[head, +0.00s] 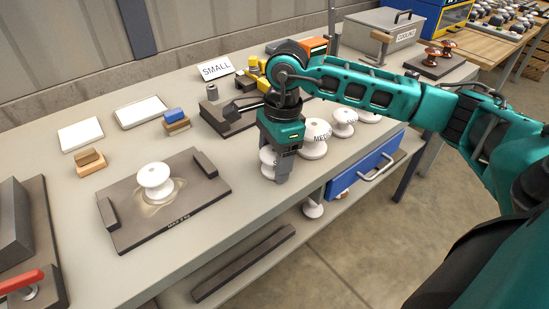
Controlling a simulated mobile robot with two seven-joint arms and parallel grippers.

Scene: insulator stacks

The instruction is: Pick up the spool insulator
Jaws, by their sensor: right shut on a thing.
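My right gripper (275,164) points down at the front of the bench and is shut on a white spool insulator (266,158). The fingers hide much of this spool. A second white spool insulator (154,183) stands upright on a dark plate (135,229) to the left. More white spools stand in a row just right of the gripper: a near one with lettering (316,138), a middle one (344,122) and a far one (370,115). My left gripper is not in view.
A SMALL sign (215,68) stands at the back. Small blocks (176,121) and white trays (141,111) lie at the left. A blue drawer (367,167) sits under the bench edge. Another white spool (312,208) shows below it.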

